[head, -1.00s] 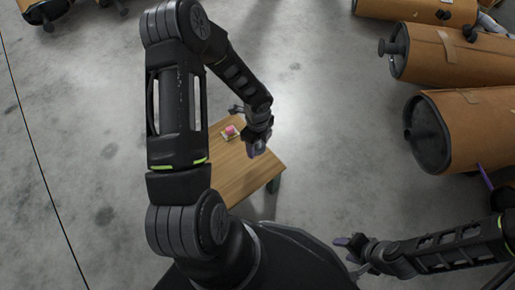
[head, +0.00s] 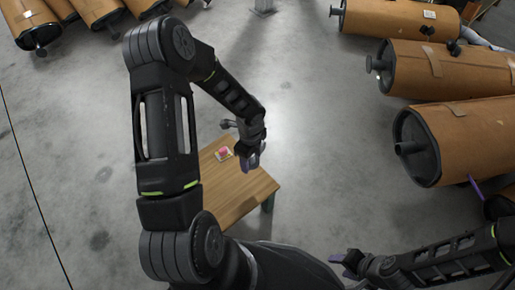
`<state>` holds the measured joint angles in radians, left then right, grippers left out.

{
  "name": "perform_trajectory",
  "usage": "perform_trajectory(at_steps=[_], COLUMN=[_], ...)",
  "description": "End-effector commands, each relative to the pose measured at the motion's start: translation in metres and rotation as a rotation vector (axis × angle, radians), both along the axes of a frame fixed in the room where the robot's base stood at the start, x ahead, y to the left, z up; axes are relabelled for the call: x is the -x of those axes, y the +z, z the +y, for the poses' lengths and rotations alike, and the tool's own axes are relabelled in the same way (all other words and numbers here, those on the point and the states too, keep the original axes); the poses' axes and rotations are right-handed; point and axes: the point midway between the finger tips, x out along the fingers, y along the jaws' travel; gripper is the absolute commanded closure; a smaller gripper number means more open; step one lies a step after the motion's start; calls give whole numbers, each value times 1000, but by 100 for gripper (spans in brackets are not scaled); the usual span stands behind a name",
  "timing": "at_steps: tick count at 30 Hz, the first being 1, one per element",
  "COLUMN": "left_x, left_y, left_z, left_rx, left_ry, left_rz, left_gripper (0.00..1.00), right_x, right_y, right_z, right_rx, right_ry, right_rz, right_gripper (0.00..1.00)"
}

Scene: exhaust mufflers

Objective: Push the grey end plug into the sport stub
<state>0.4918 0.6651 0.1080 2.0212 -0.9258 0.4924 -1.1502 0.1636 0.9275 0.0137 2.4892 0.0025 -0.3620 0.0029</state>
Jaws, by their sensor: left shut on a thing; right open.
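My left gripper (head: 250,163) is over the small wooden table (head: 243,196), beside a small pink-and-white thing (head: 223,153). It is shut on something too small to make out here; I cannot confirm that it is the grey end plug. My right gripper (head: 345,264) is open, low in the picture and right of the table, with nothing seen between its fingers. Brown mufflers with dark end caps lie at the right; the nearest muffler (head: 470,140) has a short pipe stub (head: 410,147) pointing left. I cannot tell which stub is the sport stub.
Two more mufflers, a middle one (head: 440,68) and a far one (head: 400,15), lie behind the nearest one. Several more lie at the top left, one with its dark cap (head: 38,37) facing me. The grey concrete floor between the table and the mufflers is clear.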

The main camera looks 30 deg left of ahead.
Motion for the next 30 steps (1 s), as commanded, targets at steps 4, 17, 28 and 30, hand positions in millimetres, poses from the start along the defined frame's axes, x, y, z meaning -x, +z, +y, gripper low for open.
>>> perform_trajectory(at_steps=[4,17,28,30], left_x=[-28,-161,-180,-180], left_y=[17,178,262,264], left_z=[5,-61,-122,-123], left_rx=[0,8,1,-1], left_ry=[147,1160,1568,1578], left_rz=[-7,-10,-2,-1], left_gripper=[84,84,84,84], right_x=[0,0,0,0], right_y=[0,0,0,0], right_z=[0,0,0,0], right_rx=[0,0,0,0], right_ry=[0,0,0,0], right_rz=[0,0,0,0], right_gripper=[53,53,53,53])
